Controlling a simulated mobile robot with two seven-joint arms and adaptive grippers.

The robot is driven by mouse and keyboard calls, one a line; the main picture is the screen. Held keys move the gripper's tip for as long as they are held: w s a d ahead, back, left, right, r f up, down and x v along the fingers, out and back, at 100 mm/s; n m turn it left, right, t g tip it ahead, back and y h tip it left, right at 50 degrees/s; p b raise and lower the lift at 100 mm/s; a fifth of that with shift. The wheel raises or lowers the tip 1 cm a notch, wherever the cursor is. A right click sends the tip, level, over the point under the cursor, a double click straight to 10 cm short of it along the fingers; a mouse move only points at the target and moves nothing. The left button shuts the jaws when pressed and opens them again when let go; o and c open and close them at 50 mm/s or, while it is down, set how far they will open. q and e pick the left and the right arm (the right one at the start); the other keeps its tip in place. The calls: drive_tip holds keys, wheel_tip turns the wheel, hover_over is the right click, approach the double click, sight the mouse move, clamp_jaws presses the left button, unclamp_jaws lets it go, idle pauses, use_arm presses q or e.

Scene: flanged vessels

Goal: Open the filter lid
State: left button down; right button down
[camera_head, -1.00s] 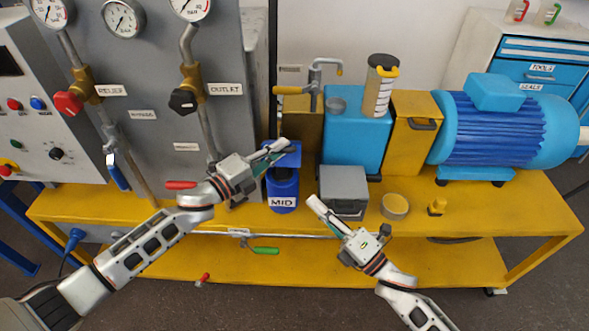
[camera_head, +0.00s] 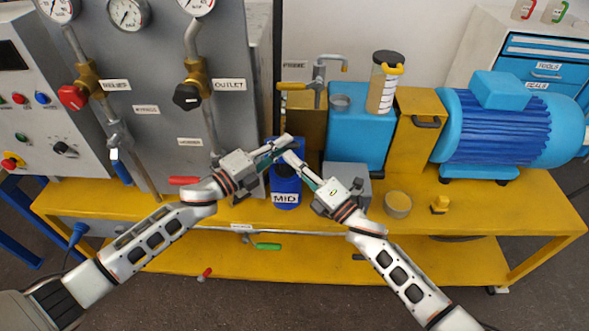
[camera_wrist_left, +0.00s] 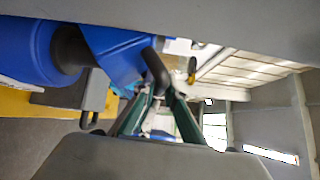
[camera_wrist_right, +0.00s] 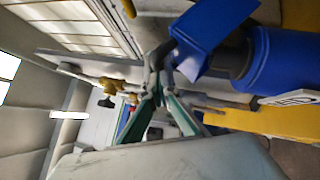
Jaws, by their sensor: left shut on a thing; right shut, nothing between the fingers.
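The filter is a blue vessel labelled MID (camera_head: 285,187), standing on the yellow bench. Its blue lid (camera_wrist_right: 212,28) sits at its top and looks tilted against the body in the wrist views; how far it is raised I cannot tell. In the left wrist view the lid (camera_wrist_left: 112,48) carries a dark curved handle (camera_wrist_left: 155,68) at my fingertips. My left gripper (camera_head: 284,143) is shut on this handle. My right gripper (camera_head: 289,156) is shut and empty, its tips close beside the lid and left fingertips. Whether they touch is hidden.
A grey box (camera_head: 348,178) stands right of the filter, partly behind my right gripper. A blue tank (camera_head: 357,140) and a blue motor (camera_head: 510,125) stand behind. A red handle (camera_head: 185,180) sticks out left of the filter.

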use_arm(q)
drive_tip(key=shift+r, duration=0.1)
use_arm(e)
drive_tip(key=shift+w, duration=0.1)
use_arm(q)
drive_tip(key=shift+d, duration=0.15)
drive_tip(key=shift+s+d, duration=0.1)
drive_tip(key=shift+s, duration=0.15)
use_arm(e)
drive_tip(key=shift+w+d+r, duration=0.15)
drive_tip(key=shift+w+r, duration=0.55)
drive_tip(key=shift+w, duration=0.15)
use_arm(q)
drive_tip(key=c, duration=2.1)
unclamp_jaws()
drive_tip(key=shift+f, duration=0.2)
drive_tip(key=shift+o, duration=0.3)
drive_tip(key=shift+f, duration=0.1)
use_arm(e)
drive_tip(key=shift+a+r, duration=0.1)
drive_tip(key=shift+a, duration=0.1)
use_arm(q)
drive_tip(key=shift+a, duration=0.3)
use_arm(e)
drive_tip(key=shift+s+f, duration=0.1)
drive_tip(key=shift+f, duration=0.1)
